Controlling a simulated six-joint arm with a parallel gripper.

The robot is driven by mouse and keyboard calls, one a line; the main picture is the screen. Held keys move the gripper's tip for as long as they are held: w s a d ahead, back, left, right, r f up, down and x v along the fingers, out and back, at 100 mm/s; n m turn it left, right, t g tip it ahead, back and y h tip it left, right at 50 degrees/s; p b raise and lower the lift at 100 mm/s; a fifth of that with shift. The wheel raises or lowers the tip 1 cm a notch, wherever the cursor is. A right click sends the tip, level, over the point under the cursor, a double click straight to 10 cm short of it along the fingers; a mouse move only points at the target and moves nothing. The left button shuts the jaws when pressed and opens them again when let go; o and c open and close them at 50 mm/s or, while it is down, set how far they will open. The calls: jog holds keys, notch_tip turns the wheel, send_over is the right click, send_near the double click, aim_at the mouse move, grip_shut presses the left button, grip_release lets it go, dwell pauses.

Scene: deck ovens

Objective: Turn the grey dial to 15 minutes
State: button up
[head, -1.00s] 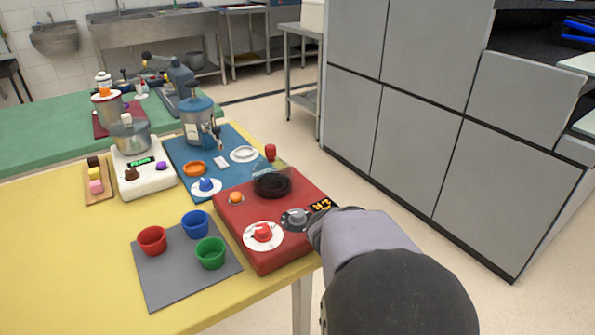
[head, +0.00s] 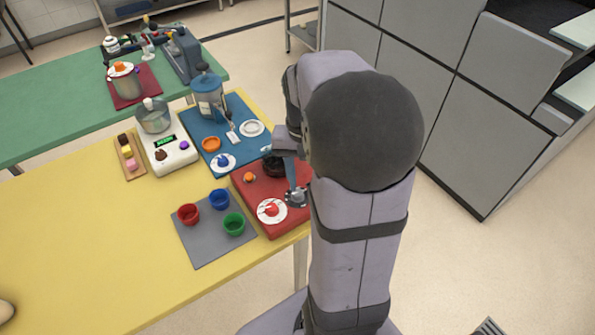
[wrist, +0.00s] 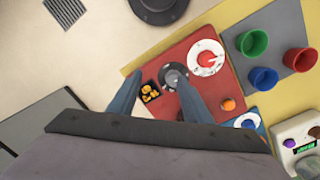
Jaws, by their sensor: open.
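The grey dial (head: 296,198) sits on the front right of the red unit (head: 250,190); it also shows in the wrist view (wrist: 173,72). Beside it in the wrist view is a small black display with orange digits (wrist: 150,92), too small to read. My gripper (wrist: 158,80) is open and points down over this corner. Its right finger overlaps the dial's edge in the wrist view; the left finger is beyond the display. I cannot tell whether a finger touches the dial. In the head view my arm hides the display and part of the gripper (head: 293,186).
A red dial on a white disc (head: 271,211) is next to the grey dial. Red, blue and green cups stand on a grey mat (head: 203,252).

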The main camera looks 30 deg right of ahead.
aim_at(298, 192)
jog(key=w+r, duration=0.1)
jog(key=w+a+r, duration=0.1)
jog(key=shift+w+m+t+p, duration=0.3)
jog(key=shift+w+t+p, duration=0.05)
jog(key=shift+w+t, duration=0.05)
jog(key=shift+f, duration=3.7)
jog(key=c, duration=1.1)
